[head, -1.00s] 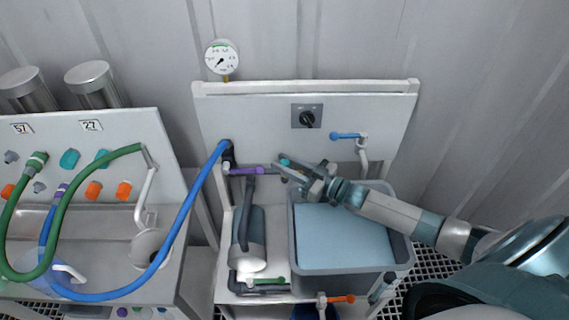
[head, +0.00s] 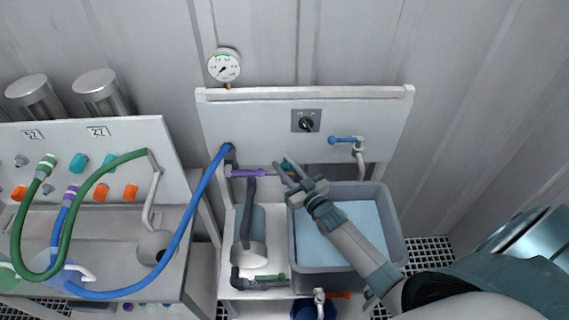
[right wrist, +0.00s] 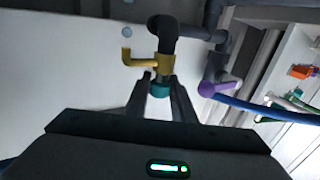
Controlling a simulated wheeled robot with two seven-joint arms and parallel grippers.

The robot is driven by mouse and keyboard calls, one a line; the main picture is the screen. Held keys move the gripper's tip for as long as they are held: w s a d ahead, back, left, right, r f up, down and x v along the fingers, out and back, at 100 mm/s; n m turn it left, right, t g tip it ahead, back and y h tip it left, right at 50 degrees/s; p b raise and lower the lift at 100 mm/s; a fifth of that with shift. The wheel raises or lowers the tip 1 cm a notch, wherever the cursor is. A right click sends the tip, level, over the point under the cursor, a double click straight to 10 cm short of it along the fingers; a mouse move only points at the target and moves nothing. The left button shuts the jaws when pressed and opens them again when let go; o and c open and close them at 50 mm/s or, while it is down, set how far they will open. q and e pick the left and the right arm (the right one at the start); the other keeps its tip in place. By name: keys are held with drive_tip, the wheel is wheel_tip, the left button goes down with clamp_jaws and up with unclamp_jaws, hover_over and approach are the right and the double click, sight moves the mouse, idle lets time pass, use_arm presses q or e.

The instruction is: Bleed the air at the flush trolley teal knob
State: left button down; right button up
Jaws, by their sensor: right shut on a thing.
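The teal knob (right wrist: 160,89) sits at the bottom of a brass fitting (right wrist: 150,62) on a dark pipe in the right wrist view. In the head view the knob (head: 287,164) shows as a small teal spot at my fingertips. My right gripper (right wrist: 161,90) has one finger on each side of the knob and is shut on it; it also shows in the head view (head: 284,170). The flush trolley (head: 250,108) has a white back panel, a grey tank (head: 345,271) of pale blue liquid and a pump (head: 250,256). My left gripper is not in view.
A purple lever (head: 248,173) is just left of my right gripper. A blue lever (head: 343,140), a black selector switch (head: 306,124) and a pressure gauge (head: 224,66) are near the panel. A blue hose (head: 196,205) runs to the left bench (head: 100,225).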

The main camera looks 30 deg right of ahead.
drive_tip(key=shift+m+h, duration=0.5)
drive_tip(key=shift+h, duration=0.3)
drive_tip(key=o, duration=1.1)
drive_tip(key=shift+c, duration=0.2)
drive_tip(key=shift+s, duration=0.15)
drive_tip(key=shift+s+f, duration=0.1)
drive_tip(key=shift+s, duration=0.4)
drive_tip(key=s+b, duration=0.4)
drive_tip(key=s, duration=1.2)
drive_tip(key=shift+d, duration=0.1)
